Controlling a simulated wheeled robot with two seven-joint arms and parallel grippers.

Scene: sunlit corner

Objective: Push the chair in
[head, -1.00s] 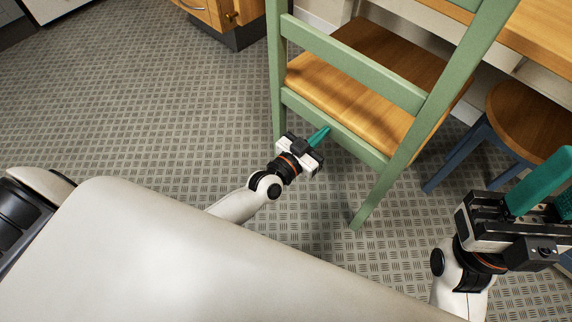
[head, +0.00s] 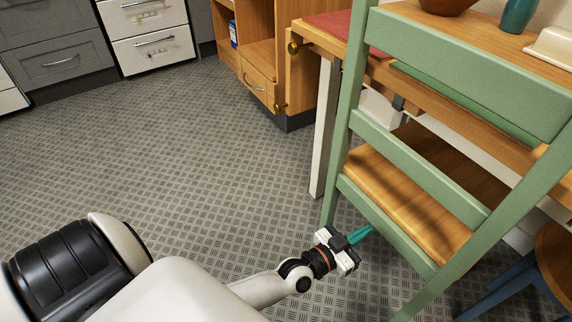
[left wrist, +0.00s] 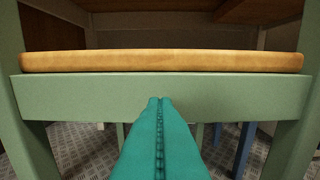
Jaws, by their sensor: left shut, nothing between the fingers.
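The chair (head: 450,87) has a green frame and a brown wooden seat (head: 407,195). Its back faces me, and its seat is partly under the wooden table (head: 384,72). My left gripper (head: 361,235) is shut and empty, with teal fingers pointing at the green rail below the seat's rear edge. In the left wrist view the shut fingers (left wrist: 160,112) overlap the green rail (left wrist: 80,97), with the wooden seat edge (left wrist: 160,61) above. I cannot tell whether the fingertips touch the rail. My right gripper is out of view.
A stool (head: 556,258) with a wooden top and blue legs stands at the lower right, close to the chair. A wooden cabinet (head: 262,60) and white drawers (head: 155,47) stand at the back. The patterned floor (head: 190,150) to the left is clear.

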